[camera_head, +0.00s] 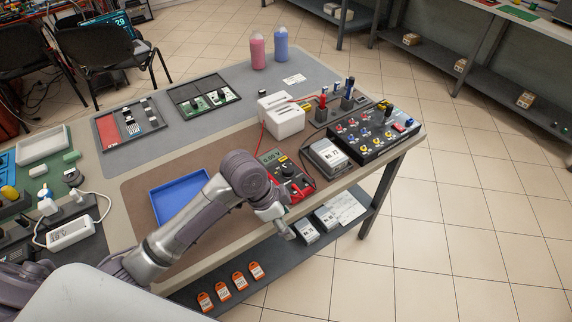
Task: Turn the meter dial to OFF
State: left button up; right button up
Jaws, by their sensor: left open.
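The meter (301,183) is a red and dark handheld unit with a small greenish display. It lies on the brown mat near the front edge of the bench. Its dark dial (289,171) shows in part, but its setting is too small to read. My left arm reaches in from the left, and its wrist covers the meter's left side. My left gripper (287,229) is at the bench's front edge, just in front of the meter, pointing down and to the right. It is open and seems empty. My right gripper is not in view.
A blue tray (180,199) lies left of the meter, partly behind my arm. A white box (281,115) stands behind it. A grey block (326,158) and a dark panel with knobs (374,136) are to the right. Orange tags (240,281) lie on the lower shelf.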

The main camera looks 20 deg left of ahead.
aim_at(287, 168)
pick_arm(q)
jog(key=w+a+r+m+g, duration=0.1)
jog(key=w+a+r+m, duration=0.1)
jog(key=w+a+r, duration=0.4)
jog(key=w+a+r+m, duration=0.1)
jog(key=w+a+r, duration=0.3)
jog(key=w+r, duration=0.45)
jog(key=x, duration=0.4)
jog(key=p+x, duration=0.1)
jog(key=x, duration=0.4)
jog(key=d+x, duration=0.1)
jog(key=x, duration=0.3)
jog(key=shift+s+f+p, duration=0.1)
jog(key=shift+s+p, duration=0.25)
jog(key=shift+p, duration=0.05)
